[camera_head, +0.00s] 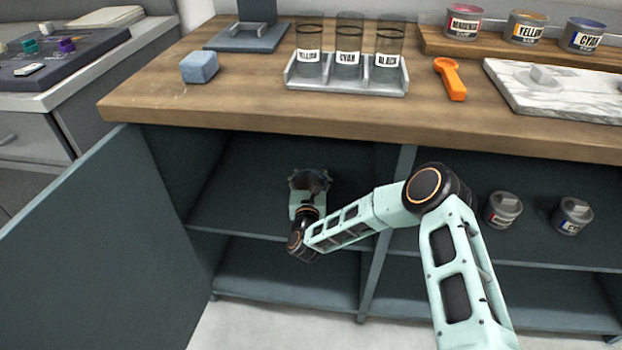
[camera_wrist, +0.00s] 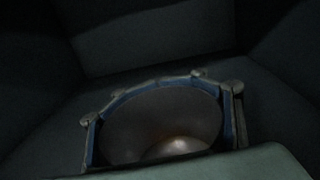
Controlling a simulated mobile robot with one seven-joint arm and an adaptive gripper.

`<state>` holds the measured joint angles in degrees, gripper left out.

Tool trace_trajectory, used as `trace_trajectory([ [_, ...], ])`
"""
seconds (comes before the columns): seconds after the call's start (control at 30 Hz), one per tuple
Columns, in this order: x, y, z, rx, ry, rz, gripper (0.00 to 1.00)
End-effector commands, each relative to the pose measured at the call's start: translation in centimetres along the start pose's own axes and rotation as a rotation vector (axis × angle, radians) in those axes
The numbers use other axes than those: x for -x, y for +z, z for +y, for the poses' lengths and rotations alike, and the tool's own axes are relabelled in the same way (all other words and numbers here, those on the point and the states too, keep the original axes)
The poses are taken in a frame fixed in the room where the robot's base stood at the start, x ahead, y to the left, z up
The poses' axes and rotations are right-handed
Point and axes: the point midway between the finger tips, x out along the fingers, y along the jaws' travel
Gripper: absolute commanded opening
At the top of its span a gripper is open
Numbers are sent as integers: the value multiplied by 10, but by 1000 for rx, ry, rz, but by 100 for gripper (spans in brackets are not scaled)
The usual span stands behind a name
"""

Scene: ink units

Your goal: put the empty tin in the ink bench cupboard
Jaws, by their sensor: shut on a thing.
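My gripper (camera_head: 310,180) is inside the open left bay of the ink bench cupboard (camera_head: 245,205), above the middle shelf. It is shut on the empty tin (camera_wrist: 160,118). In the wrist view the tin is a round, open-topped vessel with a bare inside, and the finger parts wrap around its rim. In the head view the gripper mostly hides the tin. I cannot tell whether its base touches the shelf. The cupboard door (camera_head: 95,245) stands wide open at the left.
An upright divider (camera_head: 385,225) borders the bay at right. Beyond it, two lidded tins (camera_head: 503,209) (camera_head: 571,215) stand on the shelf. The wooden worktop (camera_head: 240,110) overhangs the bay, carrying a blue block (camera_head: 199,67), a rack of jars (camera_head: 347,80) and an orange tool (camera_head: 451,80).

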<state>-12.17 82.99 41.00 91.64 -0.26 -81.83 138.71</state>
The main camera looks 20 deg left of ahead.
Motion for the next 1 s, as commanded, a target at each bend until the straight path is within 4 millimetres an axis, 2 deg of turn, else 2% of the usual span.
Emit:
trace_trajectory([
  [0.03,0,-13,0,2,0,-1,3],
  [0.1,0,-21,0,2,0,-2,3],
  [0.5,0,-26,-1,1,-1,-1,3],
  [0.53,0,-27,-1,1,-1,2,44],
  [0.83,1,-26,-1,1,-1,2,77],
  [1.0,1,-26,-1,1,-1,2,78],
])
